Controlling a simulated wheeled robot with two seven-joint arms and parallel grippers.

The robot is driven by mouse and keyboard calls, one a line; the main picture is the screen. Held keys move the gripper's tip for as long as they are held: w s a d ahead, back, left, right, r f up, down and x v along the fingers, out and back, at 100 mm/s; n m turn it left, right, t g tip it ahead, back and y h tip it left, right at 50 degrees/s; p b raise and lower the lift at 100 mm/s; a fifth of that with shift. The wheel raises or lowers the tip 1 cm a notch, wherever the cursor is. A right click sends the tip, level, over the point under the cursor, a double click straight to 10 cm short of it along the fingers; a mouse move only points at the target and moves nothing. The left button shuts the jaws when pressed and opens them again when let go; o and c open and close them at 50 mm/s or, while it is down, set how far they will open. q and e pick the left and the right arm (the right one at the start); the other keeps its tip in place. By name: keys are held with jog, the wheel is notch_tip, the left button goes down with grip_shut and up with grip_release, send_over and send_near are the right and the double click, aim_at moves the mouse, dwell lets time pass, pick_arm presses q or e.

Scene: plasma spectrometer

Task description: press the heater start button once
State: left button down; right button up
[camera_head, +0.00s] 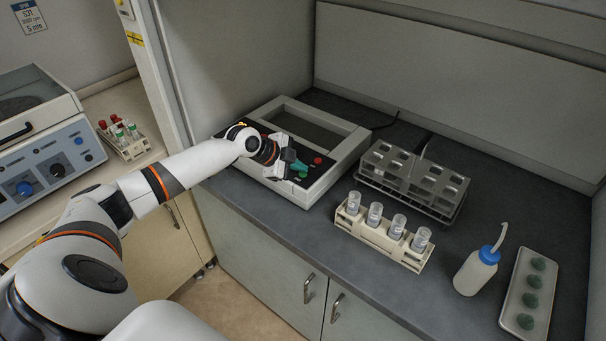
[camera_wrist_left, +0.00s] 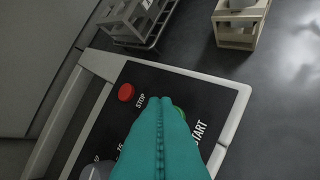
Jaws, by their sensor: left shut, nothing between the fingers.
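The heater (camera_head: 345,152) is a pale box with a grey plate and a black front panel, on the dark bench. Its green START button (camera_head: 302,174) and red STOP button (camera_head: 318,160) are at the panel's right end. My left gripper (camera_head: 301,166) is shut and empty, its teal fingertips over the panel by the green button. In the left wrist view the fingers (camera_wrist_left: 160,105) hide most of the green button (camera_wrist_left: 181,111); the red button (camera_wrist_left: 126,92) is clear to their left. I cannot tell whether the tips touch the green button. My right gripper is not in view.
A metal rack (camera_head: 415,175) and a white holder with several capped vials (camera_head: 378,238) stand right of the heater. A blue-capped wash bottle (camera_head: 475,272) and a tray with green pieces (camera_head: 512,305) are farther right. Another instrument (camera_head: 40,145) stands left.

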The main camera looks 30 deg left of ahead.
pick_arm(q)
jog(key=shift+f+b, duration=0.45)
dwell(0.5)
jog(key=shift+r, duration=0.1)
jog(key=shift+r+p, duration=0.55)
jog(key=shift+r, duration=0.2)
jog(key=shift+r+p, duration=1.7)
jog(key=shift+r, duration=0.8)
